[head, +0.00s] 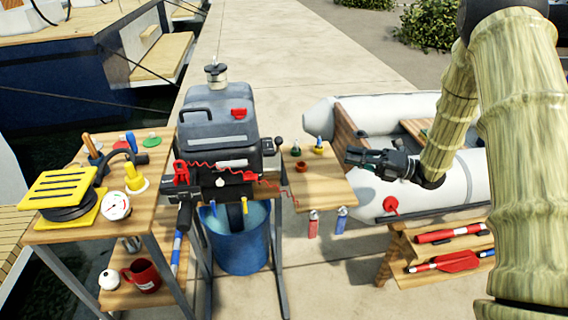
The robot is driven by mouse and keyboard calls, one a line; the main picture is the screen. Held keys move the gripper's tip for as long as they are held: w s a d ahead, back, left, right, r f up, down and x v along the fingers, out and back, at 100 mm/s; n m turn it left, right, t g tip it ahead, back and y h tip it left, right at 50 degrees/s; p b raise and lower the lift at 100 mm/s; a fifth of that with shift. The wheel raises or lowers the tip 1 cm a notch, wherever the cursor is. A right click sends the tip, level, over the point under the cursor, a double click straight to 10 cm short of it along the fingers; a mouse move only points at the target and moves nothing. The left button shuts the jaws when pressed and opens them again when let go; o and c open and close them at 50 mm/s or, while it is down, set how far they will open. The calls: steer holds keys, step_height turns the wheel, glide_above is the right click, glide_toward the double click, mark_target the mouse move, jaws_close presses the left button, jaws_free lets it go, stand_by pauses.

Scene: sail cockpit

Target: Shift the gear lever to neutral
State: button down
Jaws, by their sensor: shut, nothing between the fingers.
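The outboard motor (220,128) stands upright on a stand, its lower end in a blue bucket. A short lever with a dark round knob (279,143) sticks out on the motor's right side. It looks like the gear lever, but its position is too small to read. My gripper (349,155) is to the right of this knob, above the right edge of the small wooden shelf, and points left. Its fingers are shut and empty. A clear gap separates it from the lever.
The wooden shelf (328,190) beside the motor holds small coloured parts. A grey inflatable boat (462,180) lies behind my gripper. A left table (70,233) carries a yellow reel and a gauge. The blue bucket (236,250) sits below the motor. Open paving lies behind.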

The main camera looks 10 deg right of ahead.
steer(key=shift+w+f+b, duration=0.2)
steer(key=shift+f+b, duration=1)
steer(key=shift+f, duration=0.3)
steer(key=shift+w+f+b, duration=0.2)
steer(key=shift+f+b, duration=1)
steer(key=shift+f, duration=0.3)
steer(key=p+x, duration=0.1)
steer(key=x, duration=1.9)
steer(key=shift+p, duration=0.4)
steer(key=shift+s, duration=0.1)
steer(key=shift+a, duration=0.1)
